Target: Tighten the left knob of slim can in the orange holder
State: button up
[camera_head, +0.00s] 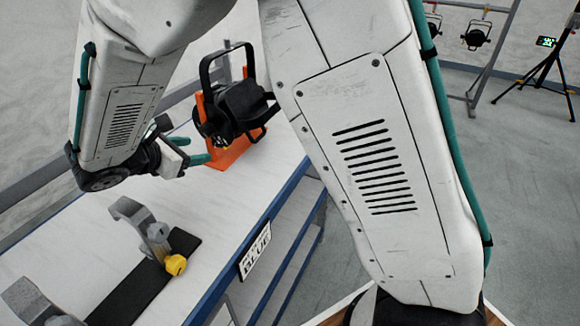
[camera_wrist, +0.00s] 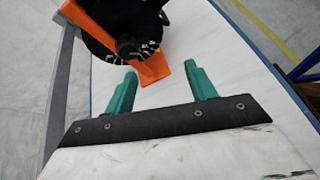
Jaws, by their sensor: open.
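The black slim can (camera_head: 240,103) sits in the orange holder (camera_head: 230,154) on the white bench, its black yoke standing up above it. In the wrist view the can (camera_wrist: 105,18) fills the top, with the orange holder (camera_wrist: 152,70) behind and below it. A round black knob (camera_wrist: 127,46) with white tick marks around it faces my gripper. My gripper (camera_wrist: 160,68) is open and empty, its two teal fingers apart. The knob lies just beyond the left fingertip, not between the fingers. In the head view my gripper (camera_head: 201,149) is left of the holder; the knob is not clear there.
Grey clamps (camera_head: 140,226) with a yellow knob (camera_head: 176,265) lie on a black strip at the bench's near end. The white bench top (camera_head: 95,222) has a blue edge and a label plate (camera_head: 255,251). More cans (camera_head: 475,36) hang from a far rack.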

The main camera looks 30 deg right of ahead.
jog(key=s+d+r+m+g+y, duration=0.2)
jog(key=s+d+m+g+y, duration=0.1)
jog(key=s+d+m, duration=0.4)
jog(key=s+d+r+m+g+y, duration=0.2)
jog(key=s+d+m, duration=0.4)
jog(key=s, duration=0.8)
jog(key=shift+s+d+r+m+g+y, duration=0.25)
jog(key=shift+d+r+m+g+y, duration=0.15)
jog(key=shift+m+g+y, duration=0.7)
jog(key=shift+h, duration=0.3)
jog(key=s+d+r+m+t+y, duration=0.1)
jog(key=s+d+r+m+y, duration=0.1)
jog(key=s+m, duration=0.1)
jog(key=s+d+r+m+t+y, duration=0.1)
jog(key=s+d+r+m+y, duration=0.1)
jog(key=s, duration=0.4)
jog(key=shift+s+d+m, duration=0.15)
jog(key=shift+d+m, duration=0.05)
jog(key=shift+m, duration=0.3)
jog(key=shift+r, duration=0.1)
